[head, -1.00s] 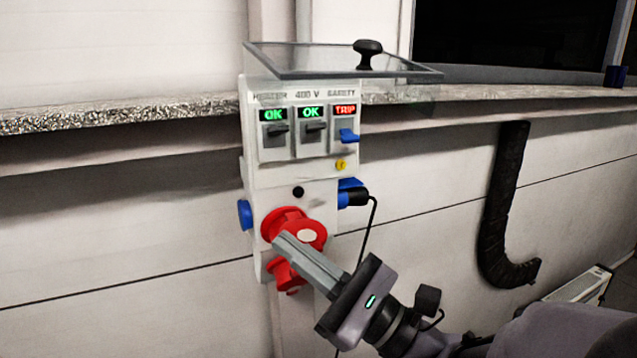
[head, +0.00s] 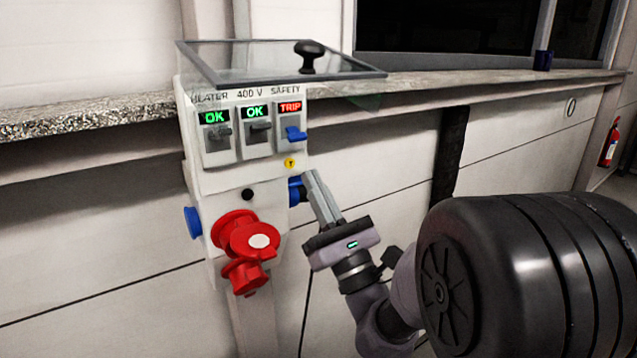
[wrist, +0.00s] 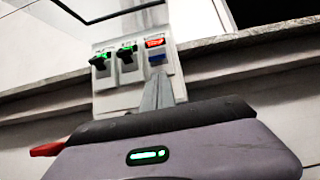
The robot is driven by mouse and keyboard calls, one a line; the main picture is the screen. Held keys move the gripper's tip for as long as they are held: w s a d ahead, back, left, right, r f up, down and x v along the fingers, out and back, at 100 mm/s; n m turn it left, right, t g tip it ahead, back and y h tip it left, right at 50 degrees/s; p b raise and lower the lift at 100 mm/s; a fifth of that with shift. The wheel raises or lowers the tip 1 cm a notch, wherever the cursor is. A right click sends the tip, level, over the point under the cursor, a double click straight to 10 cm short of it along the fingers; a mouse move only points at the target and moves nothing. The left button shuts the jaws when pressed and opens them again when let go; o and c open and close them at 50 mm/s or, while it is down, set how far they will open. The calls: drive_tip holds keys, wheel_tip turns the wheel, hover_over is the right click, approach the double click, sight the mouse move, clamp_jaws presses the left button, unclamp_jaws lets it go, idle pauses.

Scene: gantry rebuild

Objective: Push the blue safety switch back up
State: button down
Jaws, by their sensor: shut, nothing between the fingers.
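The blue safety switch (head: 296,134) is on the right of the white switch box (head: 215,178), under the SAFETY label. Its lever sits low, and the small display above it (head: 290,107) reads TRIP in red. In the wrist view the blue switch (wrist: 157,58) shows just above the fingertips. My gripper (head: 309,175) is shut and empty. In the head view its fingertips point up, below and slightly right of the switch, apart from it. The clear cover (head: 260,66) with a black knob (head: 309,56) is raised above the switches.
Two dark switches, heater (head: 220,131) and 400 V (head: 260,127), stand left, both displays reading OK. A yellow button (head: 290,163) is below the blue switch. Red sockets (head: 245,240) and a blue plug (head: 296,190) are lower. A stone ledge (head: 85,115) runs behind.

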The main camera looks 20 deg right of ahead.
sight(295, 134)
drive_tip(key=p+x, duration=0.1)
drive_tip(key=x, duration=0.4)
drive_tip(key=shift+w+a+r, duration=0.1)
drive_tip(key=shift+w+r, duration=0.1)
drive_tip(key=shift+r+p, duration=0.1)
drive_tip(key=shift+p, duration=0.4)
